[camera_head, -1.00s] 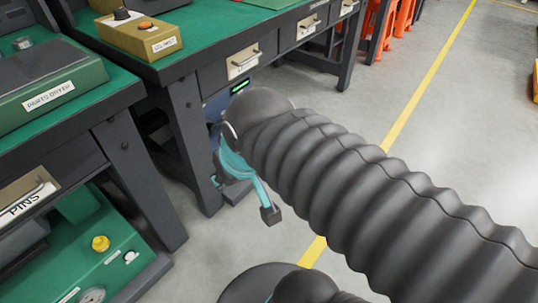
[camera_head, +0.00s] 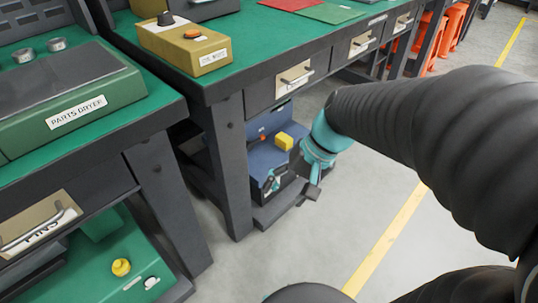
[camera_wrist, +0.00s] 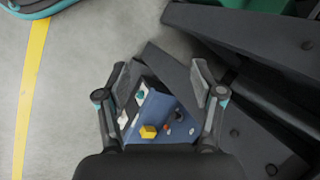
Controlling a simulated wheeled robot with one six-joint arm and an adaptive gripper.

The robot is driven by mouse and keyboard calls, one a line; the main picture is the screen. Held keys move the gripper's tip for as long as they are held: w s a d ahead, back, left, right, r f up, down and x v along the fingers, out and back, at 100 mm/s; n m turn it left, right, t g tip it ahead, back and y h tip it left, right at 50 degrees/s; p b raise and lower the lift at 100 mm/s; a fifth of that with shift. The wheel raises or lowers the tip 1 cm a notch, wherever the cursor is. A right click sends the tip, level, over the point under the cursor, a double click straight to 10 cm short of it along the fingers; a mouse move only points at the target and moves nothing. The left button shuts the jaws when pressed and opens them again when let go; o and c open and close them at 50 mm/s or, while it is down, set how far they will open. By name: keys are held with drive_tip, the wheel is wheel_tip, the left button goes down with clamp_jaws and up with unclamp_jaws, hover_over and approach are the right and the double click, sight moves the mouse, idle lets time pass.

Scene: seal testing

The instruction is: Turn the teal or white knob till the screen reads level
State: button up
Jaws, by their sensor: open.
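A blue machine (camera_head: 268,150) stands on the low shelf under the green-topped bench. It carries a yellow block-like part (camera_head: 284,141) and a small red-orange part. In the wrist view the blue machine (camera_wrist: 158,108) lies between my fingers, with the yellow part (camera_wrist: 148,131), a small teal part (camera_wrist: 140,96) that may be the teal knob, and small pale parts. No lit screen can be read. My gripper (camera_head: 292,187) is open and empty, in front of the machine. It also shows in the wrist view (camera_wrist: 158,76). Whether it touches anything, I cannot tell.
The bench leg (camera_head: 226,165) stands left of the machine, and a drawer (camera_head: 297,77) is above it. At lower left, a green unit has a yellow knob (camera_head: 121,267) and a white knob (camera_head: 151,283). Open floor with a yellow line (camera_head: 390,238) lies to the right.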

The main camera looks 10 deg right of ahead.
drive_tip(key=w+f+m+t+y+b, duration=0.4)
drive_tip(key=w+f+m+y, duration=0.6)
drive_tip(key=w+f, duration=0.75)
drive_tip(key=m+t+h+b, duration=0.55)
drive_tip(key=m+t, duration=0.55)
drive_tip(key=m, duration=0.3)
approach(276, 187)
drive_tip(key=x, duration=0.9)
drive_tip(key=shift+d+f, duration=0.15)
drive_tip(key=shift+f, duration=0.05)
drive_tip(key=c, duration=1.1)
